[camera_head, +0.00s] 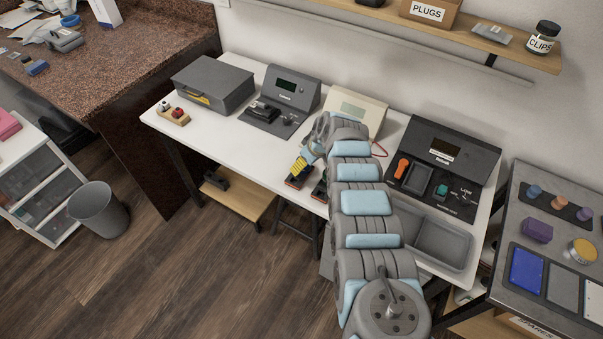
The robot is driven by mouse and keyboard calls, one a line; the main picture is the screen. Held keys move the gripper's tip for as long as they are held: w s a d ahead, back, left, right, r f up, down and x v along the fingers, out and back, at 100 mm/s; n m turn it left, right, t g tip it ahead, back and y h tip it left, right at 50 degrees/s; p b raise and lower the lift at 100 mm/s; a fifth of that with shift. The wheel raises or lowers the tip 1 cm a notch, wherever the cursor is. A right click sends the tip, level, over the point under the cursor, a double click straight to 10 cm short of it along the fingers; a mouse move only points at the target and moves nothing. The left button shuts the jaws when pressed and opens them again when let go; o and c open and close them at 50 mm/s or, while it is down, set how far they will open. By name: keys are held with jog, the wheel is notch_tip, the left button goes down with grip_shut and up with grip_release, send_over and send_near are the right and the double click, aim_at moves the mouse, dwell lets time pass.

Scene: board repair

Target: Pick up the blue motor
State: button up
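Three small round parts stand in a row on a dark strip (556,206) on the grey table at the right. The leftmost is a small blue-grey cylinder (534,191), which may be the blue motor; it is too small to be sure.
The white table (225,137) holds a grey case (213,83), instrument boxes and a grey tray (440,242). On the right table are a purple block (537,231), a yellow-lidded tin (582,250) and flat panels including a blue one (526,271). A shelf (489,46) overhangs the back.

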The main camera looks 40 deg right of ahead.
jog(key=shift+b+x, duration=1.3)
jog(key=shift+b, duration=0.4)
jog(key=c, duration=1.3)
jog(key=shift+r, duration=0.1)
